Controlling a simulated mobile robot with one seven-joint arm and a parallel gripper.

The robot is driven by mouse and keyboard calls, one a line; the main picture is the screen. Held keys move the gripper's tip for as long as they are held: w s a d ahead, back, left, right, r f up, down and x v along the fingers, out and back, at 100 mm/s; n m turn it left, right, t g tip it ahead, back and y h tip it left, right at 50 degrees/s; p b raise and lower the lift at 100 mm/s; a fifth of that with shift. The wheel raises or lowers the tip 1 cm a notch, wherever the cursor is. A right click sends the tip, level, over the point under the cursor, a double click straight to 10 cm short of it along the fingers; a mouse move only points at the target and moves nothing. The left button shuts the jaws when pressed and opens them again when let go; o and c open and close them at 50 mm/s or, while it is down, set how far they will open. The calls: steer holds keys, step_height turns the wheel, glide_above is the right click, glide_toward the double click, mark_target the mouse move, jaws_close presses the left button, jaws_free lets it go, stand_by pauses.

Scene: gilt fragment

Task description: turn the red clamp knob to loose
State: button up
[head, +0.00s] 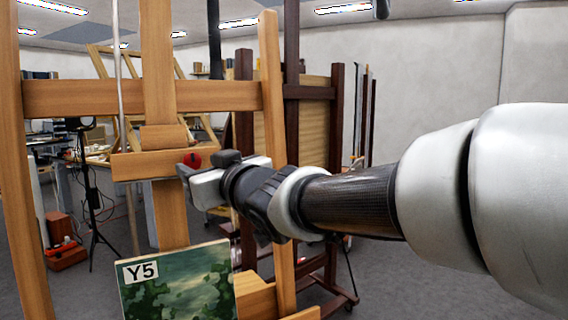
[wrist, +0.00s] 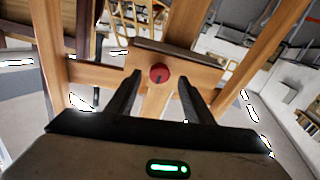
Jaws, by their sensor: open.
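The red clamp knob (wrist: 159,73) shows in the wrist view as a round red knob with a dark mark, on the wooden easel's centre post. It lies between and beyond my two open fingertips, apart from them as far as I can see. In the head view the red knob (head: 192,160) is partly hidden behind my gripper (head: 182,172), which is at the easel's upper clamp block. My gripper in the wrist view (wrist: 162,76) is open and empty, one finger to each side of the knob.
The wooden easel (head: 158,95) has uprights and a crossbar close to my arm. A green painting marked Y5 (head: 178,285) stands low on it. A dark easel (head: 336,130) stands behind on the right. A tripod (head: 92,200) stands at the left.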

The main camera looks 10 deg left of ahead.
mark_target(194, 162)
steer(key=shift+x, duration=1.65)
steer(key=c, duration=1)
